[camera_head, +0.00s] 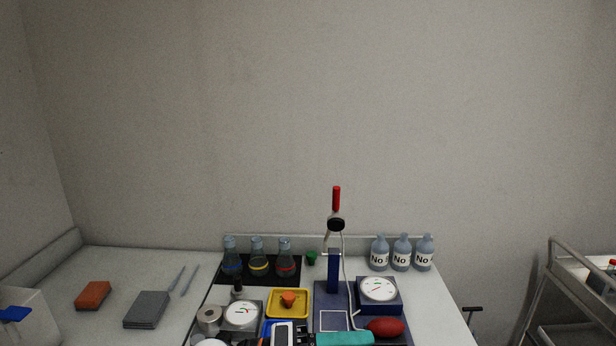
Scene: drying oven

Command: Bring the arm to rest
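Neither of my grippers can be made out in the head view, and no arm is clearly visible. The white worktop (62,279) runs along the wall, with no arm seen over its visible part.
Flasks (258,266), labelled bottles (402,257), round dial gauges (379,289), a yellow tray (272,311) and a stand with a red-topped rod (336,200) crowd the worktop. An orange block (93,295) and grey pads (147,309) lie left. A metal trolley (556,262) stands right.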

